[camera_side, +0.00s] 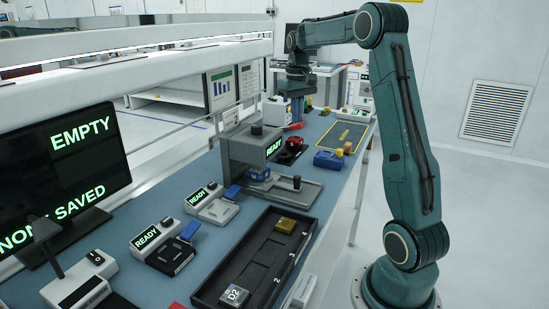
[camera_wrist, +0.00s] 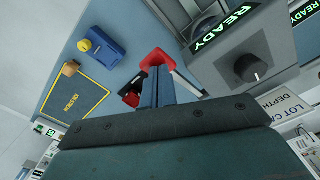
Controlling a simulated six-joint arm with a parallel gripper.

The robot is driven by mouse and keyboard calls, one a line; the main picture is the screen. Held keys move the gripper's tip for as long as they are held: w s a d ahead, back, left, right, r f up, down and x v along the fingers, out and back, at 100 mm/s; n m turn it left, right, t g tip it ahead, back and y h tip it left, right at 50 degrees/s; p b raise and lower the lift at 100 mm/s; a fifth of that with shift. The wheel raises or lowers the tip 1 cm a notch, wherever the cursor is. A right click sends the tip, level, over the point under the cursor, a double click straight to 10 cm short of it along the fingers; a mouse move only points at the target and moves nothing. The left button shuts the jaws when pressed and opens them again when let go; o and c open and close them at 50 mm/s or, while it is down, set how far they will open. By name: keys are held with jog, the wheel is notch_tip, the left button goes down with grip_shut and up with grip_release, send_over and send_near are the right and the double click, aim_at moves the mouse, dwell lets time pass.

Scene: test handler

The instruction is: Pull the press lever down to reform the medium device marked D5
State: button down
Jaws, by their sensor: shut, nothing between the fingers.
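My gripper (camera_wrist: 162,84) shows narrow blue fingers in the wrist view, closed together with nothing between them. In the side view my gripper (camera_side: 297,106) points down over the far part of the bench. A red handle part (camera_wrist: 155,58), possibly the press lever, lies at the fingertips with a pale arm beside it. I cannot tell whether they touch. A white unit (camera_side: 276,110) stands beside the gripper in the side view, with a red part (camera_side: 297,126) below. I cannot make out a D5 mark; any device in the press is hidden.
A grey station (camera_side: 250,148) with a READY display and dark knob (camera_wrist: 250,68) stands close by. A blue block with a yellow knob (camera_wrist: 105,47) and a yellow-edged mat (camera_wrist: 75,95) lie to one side. A black tray (camera_side: 258,250) holds a D2 device (camera_side: 234,294) and a gold device (camera_side: 285,225).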

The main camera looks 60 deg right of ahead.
notch_tip(320, 180, down, 8)
dwell(3.9)
jog(key=shift+r, duration=6.05)
jog(key=shift+a, duration=0.1)
